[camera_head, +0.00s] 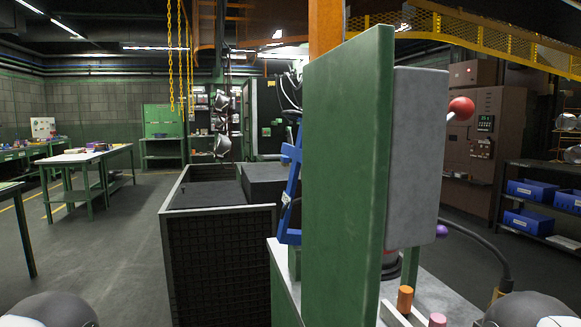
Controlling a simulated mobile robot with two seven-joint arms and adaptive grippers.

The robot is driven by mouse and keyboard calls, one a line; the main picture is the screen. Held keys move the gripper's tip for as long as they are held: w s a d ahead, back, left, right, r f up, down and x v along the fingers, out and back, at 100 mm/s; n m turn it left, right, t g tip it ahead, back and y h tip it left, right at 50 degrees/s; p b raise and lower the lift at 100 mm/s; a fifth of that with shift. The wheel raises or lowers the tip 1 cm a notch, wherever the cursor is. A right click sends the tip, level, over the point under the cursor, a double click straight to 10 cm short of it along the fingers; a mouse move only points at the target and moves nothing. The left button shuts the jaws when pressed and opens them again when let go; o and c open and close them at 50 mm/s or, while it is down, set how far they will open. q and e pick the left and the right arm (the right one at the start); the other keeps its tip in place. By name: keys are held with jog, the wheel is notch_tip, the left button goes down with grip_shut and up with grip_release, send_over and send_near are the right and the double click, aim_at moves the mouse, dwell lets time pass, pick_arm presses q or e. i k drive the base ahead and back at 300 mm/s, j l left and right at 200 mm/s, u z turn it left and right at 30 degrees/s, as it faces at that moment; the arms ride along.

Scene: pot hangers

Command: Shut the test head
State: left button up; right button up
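A tall green panel (346,165) stands upright close in front of me, right of centre. A grey block (416,155) is fixed against its right side. A red ball knob (461,108) on a short light stem sticks out at the block's upper right, and a purple knob (441,231) shows low on its right. I take this assembly to be the test head, but I cannot tell for certain. A blue frame (291,190) shows behind the panel's left edge. The panel hides much of what lies behind it. Neither of my grippers is in view; only dark rounded parts of mine show at both bottom corners.
A light bench top (284,262) carries an orange cylinder (405,299) and a pink one (437,320) below the assembly. A black mesh-sided bin (222,262) stands left of it. Blue crates (529,221) sit on a right-hand shelf. Open floor (118,255) lies left.

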aim_at(285, 235)
jog(key=i+j+z, duration=0.1)
jog(key=j+z, duration=0.65)
jog(key=i+j+z, duration=0.1)
jog(key=j+z, duration=0.6)
jog(key=j, duration=0.15)
jog(key=j+z, duration=0.6)
jog(key=j, duration=0.5)
jog(key=j+z, duration=0.25)
jog(key=j, duration=0.5)
jog(key=i, duration=0.05)
